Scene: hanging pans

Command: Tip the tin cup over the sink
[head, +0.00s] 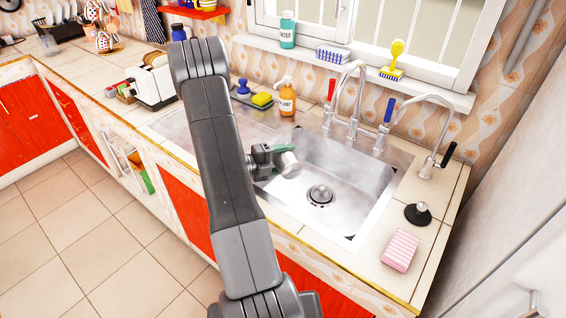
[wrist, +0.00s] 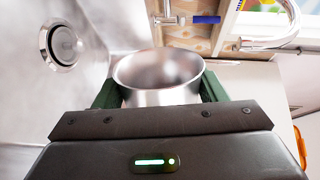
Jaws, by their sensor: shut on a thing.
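The tin cup (head: 289,164) is a small silvery cup held over the left part of the sink basin (head: 345,185). My gripper (head: 277,155) is shut on it. In the wrist view, the cup (wrist: 158,88) sits between the two dark green fingers of my gripper (wrist: 160,92), with its round rim and inside showing. The cup looks tipped onto its side; its exact tilt is hard to tell. No liquid can be made out. The sink drain (head: 320,195) lies below and right of the cup, and the drain also shows in the wrist view (wrist: 63,45).
A tall tap (head: 350,95) with red and blue handles stands behind the basin, and a second curved tap (head: 432,140) is at right. An orange soap bottle (head: 287,98) and a yellow sponge (head: 262,99) are behind the gripper. A pink sponge (head: 401,250) and black plug (head: 418,214) lie at right.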

